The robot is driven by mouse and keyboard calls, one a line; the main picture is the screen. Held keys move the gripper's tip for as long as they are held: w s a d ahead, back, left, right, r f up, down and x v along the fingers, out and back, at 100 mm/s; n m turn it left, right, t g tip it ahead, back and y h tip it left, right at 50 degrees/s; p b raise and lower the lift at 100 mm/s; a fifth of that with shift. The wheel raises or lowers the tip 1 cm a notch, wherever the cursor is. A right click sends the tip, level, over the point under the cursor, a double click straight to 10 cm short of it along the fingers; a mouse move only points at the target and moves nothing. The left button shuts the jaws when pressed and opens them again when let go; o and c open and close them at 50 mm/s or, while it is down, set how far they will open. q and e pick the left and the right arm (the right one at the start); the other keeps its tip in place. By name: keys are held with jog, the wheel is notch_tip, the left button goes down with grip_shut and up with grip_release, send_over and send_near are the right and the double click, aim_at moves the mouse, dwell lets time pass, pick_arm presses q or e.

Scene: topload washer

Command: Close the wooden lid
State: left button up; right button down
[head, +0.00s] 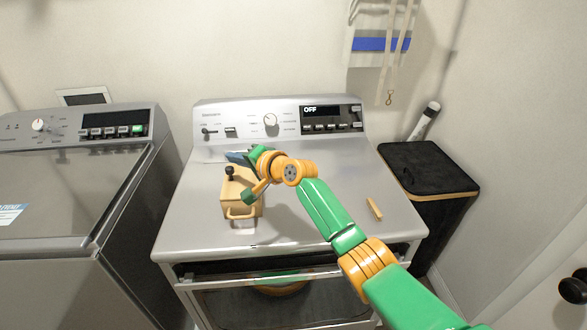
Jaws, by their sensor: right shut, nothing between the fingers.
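A small light wooden box (241,206) stands on the top of the right-hand machine, left of centre, with a handle on its front. A black knob (229,171) shows at its upper left, on a wooden part that looks like the lid. Whether the lid is raised or down is hard to tell, as my arm covers part of the box. My right gripper (249,195) is shut and empty, with its tip at the box's right side in the picture. I cannot tell whether it touches. My left gripper is not in view.
The machine's control panel (283,117) stands behind the box. A blue item (238,157) lies behind the box, partly hidden. A small wooden piece (374,208) lies on the right of the top. A second machine (80,170) stands left; a black-topped bin (430,168) stands right.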

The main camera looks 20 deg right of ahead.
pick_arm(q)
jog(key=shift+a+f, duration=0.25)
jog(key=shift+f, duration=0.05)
pick_arm(e)
jog(key=shift+w+a+f, duration=0.25)
jog(key=shift+a+f, duration=0.3)
jog(key=shift+a, duration=0.2)
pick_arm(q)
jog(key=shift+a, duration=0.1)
pick_arm(e)
jog(key=shift+a, duration=0.1)
